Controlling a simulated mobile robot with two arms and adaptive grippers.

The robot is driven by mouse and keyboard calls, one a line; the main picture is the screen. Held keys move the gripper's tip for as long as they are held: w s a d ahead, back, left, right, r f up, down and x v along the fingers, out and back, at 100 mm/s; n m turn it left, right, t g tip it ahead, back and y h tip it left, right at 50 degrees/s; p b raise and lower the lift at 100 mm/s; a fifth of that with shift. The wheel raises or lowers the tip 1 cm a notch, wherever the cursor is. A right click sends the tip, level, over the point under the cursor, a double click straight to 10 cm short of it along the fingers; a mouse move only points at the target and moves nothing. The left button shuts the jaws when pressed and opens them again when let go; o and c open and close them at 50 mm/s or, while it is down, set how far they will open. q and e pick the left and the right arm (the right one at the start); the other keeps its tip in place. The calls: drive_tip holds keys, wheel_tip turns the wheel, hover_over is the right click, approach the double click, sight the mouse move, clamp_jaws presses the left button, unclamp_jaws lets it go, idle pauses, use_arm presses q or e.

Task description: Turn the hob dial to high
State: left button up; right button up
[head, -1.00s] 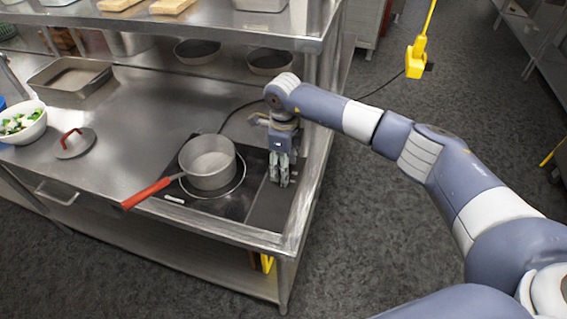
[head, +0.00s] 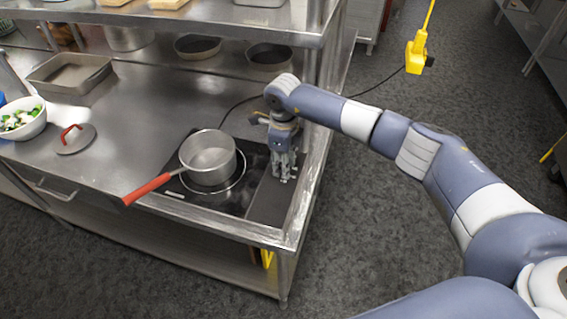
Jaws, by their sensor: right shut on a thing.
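The black hob (head: 232,201) lies on the steel counter near its right end. A steel saucepan (head: 209,157) with a red handle stands on the hob, its handle pointing to the lower left. My right gripper (head: 284,174) points down at the right part of the hob, to the right of the saucepan. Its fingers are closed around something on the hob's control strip. The dial itself is hidden by the fingers, so its setting cannot be seen. My left gripper is not in view.
A lid (head: 76,140) with a red handle, a white bowl (head: 22,124) of chopped food and a steel tray (head: 69,76) are on the counter to the left. A shelf (head: 200,24) runs above the back. The counter's right edge is close to my right gripper.

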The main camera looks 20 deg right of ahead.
drive_tip(key=shift+f+m+b, duration=0.15)
drive_tip(key=shift+m+b, duration=0.75)
drive_tip(key=shift+m, duration=0.3)
drive_tip(key=m+b, duration=0.2)
drive_tip(key=m, duration=0.1)
drive_tip(key=shift+m, duration=0.3)
drive_tip(key=m+b, duration=0.2)
drive_tip(key=m, duration=0.3)
drive_tip(key=shift+r+m, duration=0.2)
drive_tip(key=shift+m, duration=0.1)
drive_tip(key=o, duration=1.1)
